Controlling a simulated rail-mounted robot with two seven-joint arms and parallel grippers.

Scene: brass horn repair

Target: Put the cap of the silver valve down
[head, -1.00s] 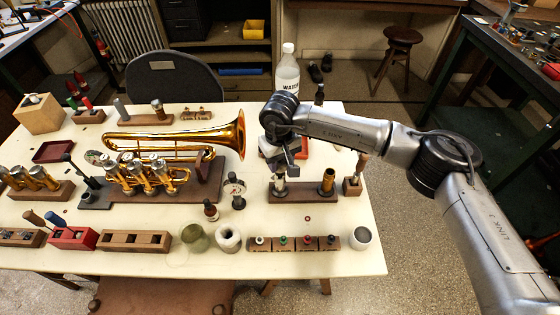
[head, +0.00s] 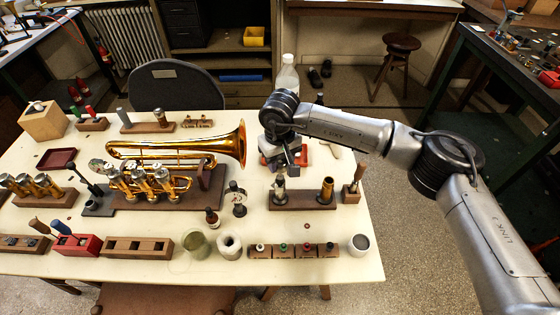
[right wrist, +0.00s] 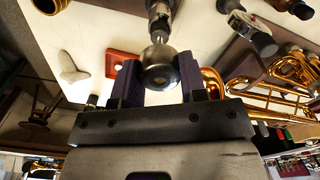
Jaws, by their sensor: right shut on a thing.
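My right gripper (head: 287,163) hangs over the table behind a wooden stand (head: 303,201). In the right wrist view its dark fingers (right wrist: 158,80) are shut on a round silver cap (right wrist: 160,66). The silver valve (head: 279,190) stands upright at the left of the stand. It also shows in the right wrist view (right wrist: 159,14), beyond the cap and seemingly apart from it. A red tray (head: 301,153) lies behind the gripper and is partly hidden by it; it also shows in the right wrist view (right wrist: 121,60). My left gripper is not in view.
A brass valve (head: 326,190) stands at the stand's right. The brass horn (head: 225,148) lies to the left, and a water bottle (head: 287,75) stands behind. A pale object (right wrist: 72,67) lies near the tray.

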